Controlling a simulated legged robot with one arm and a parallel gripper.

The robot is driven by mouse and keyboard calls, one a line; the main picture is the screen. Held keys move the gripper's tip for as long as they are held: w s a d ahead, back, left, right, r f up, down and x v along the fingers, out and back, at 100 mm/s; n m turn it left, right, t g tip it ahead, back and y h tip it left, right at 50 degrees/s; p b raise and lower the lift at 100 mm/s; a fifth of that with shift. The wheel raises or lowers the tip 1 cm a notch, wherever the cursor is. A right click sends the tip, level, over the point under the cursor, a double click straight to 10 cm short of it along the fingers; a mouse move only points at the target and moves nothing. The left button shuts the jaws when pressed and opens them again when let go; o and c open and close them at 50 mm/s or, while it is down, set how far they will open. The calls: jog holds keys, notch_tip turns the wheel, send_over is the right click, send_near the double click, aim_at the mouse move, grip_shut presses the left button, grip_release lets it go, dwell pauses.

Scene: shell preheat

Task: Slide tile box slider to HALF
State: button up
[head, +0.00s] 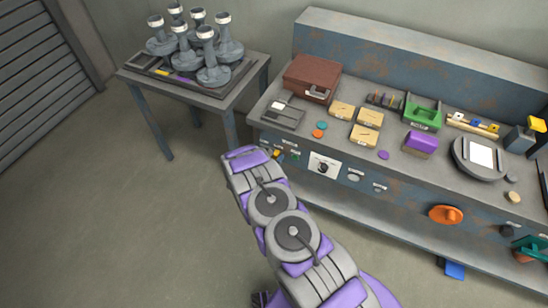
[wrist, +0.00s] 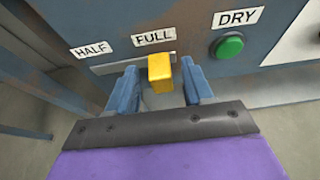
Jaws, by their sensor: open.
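The yellow slider knob (wrist: 160,72) sticks out of the bench front just below the FULL label (wrist: 154,37). The HALF label (wrist: 91,50) is to its left in the wrist view. My gripper (wrist: 158,82) is open, with one blue finger on each side of the knob. Small gaps show between knob and fingers, so it is not clamped. In the head view the yellow slider (head: 278,154) is a small patch at the bench's left front, beside my arm's end; the fingers are mostly hidden there.
A green button (wrist: 229,46) under the DRY label (wrist: 238,18) is close to the right of the fingers. The bench top (head: 340,150) holds boxes and discs. A side table (head: 235,92) with grey stands is at the left. Open floor lies in front.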

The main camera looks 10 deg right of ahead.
grip_shut()
dwell(0.4)
